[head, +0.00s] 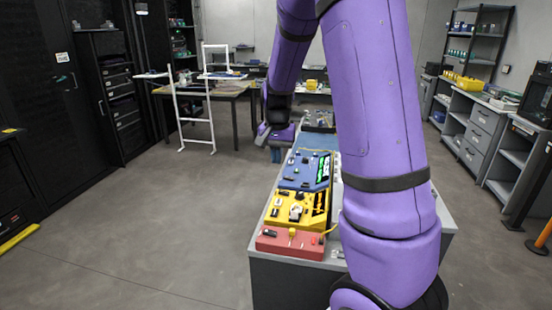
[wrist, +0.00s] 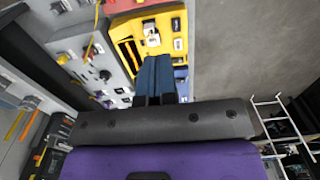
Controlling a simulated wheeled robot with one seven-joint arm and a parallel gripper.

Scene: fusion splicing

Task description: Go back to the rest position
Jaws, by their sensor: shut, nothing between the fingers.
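My gripper (head: 277,156) hangs over the left edge of the workbench in the head view, past the far end of the blue unit, pointing down. In the wrist view its two dark blue fingers (wrist: 155,75) lie side by side with no object between them; it is shut. My purple arm covers the right part of the bench in the head view. The bench bears a red unit (head: 280,247), a yellow unit (head: 283,208) and a blue unit (head: 293,182) in a row. The yellow unit (wrist: 127,32) also shows beyond the fingers in the wrist view.
The grey workbench (head: 285,276) stands on open concrete floor. A white frame (head: 178,112) and a wooden table (head: 234,95) stand behind it on the left. Black racks (head: 70,95) line the left wall. Grey drawer cabinets (head: 474,140) line the right. The floor left of the bench is clear.

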